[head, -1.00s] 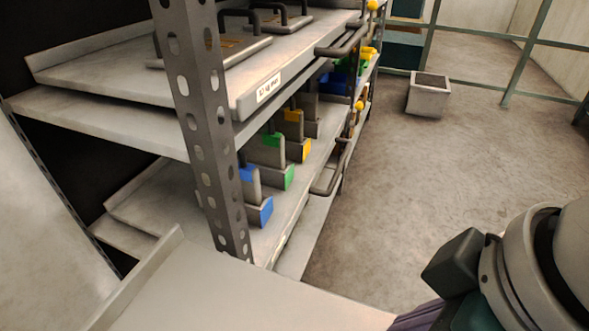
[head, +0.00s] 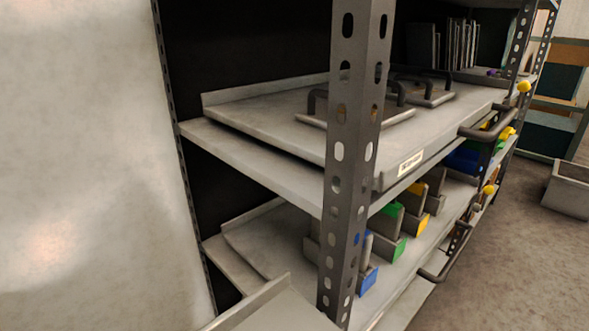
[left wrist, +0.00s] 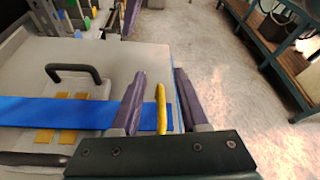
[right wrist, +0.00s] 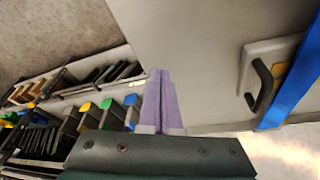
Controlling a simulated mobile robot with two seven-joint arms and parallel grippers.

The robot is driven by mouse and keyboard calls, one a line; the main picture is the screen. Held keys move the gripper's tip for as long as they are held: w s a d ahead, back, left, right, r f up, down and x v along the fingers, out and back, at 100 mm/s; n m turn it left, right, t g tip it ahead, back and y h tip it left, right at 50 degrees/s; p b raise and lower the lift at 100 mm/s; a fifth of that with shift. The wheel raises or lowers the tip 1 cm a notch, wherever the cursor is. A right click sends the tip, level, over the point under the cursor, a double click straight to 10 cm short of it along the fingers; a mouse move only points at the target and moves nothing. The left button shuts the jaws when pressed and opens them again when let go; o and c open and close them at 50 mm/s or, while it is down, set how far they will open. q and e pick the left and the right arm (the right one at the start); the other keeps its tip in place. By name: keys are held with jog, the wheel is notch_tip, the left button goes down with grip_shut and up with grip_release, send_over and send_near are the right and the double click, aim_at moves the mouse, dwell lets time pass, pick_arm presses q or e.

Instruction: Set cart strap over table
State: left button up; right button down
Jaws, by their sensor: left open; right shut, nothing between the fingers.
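The blue strap (left wrist: 60,113) lies across a grey plate with a dark handle (left wrist: 75,72) and yellow pads, on a pale flat top (left wrist: 130,58). A yellow piece (left wrist: 162,107) stands at the strap's right end. My left gripper (left wrist: 160,73) is open, its purple fingers either side of the yellow piece; I cannot tell whether they touch it. In the right wrist view, the strap (right wrist: 293,88) runs beside the plate's handle (right wrist: 259,87) at the right. My right gripper (right wrist: 160,72) is shut and empty, apart from the strap. Neither gripper shows in the head view.
A shelf rack with a perforated post (head: 352,150) holds handled plates (head: 370,118) above and colour-tagged blocks (head: 392,232) below. A grey bin (head: 570,190) stands on the floor at right. A green-framed bench (left wrist: 270,55) is at right in the left wrist view.

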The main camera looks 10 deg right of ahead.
pick_arm(q)
jog(key=shift+s+a+b, duration=0.35)
jog(key=shift+a+b, duration=0.1)
jog(key=shift+a, duration=0.1)
pick_arm(e)
jog(key=shift+f, duration=0.45)
notch_tip(320, 180, down, 3)
jog(key=b, duration=0.2)
jog(key=shift+r+b, duration=0.2)
jog(key=shift+b, duration=0.1)
pick_arm(q)
jog(key=v, duration=0.8)
jog(key=shift+a+r, duration=0.25)
jog(key=shift+r, duration=0.15)
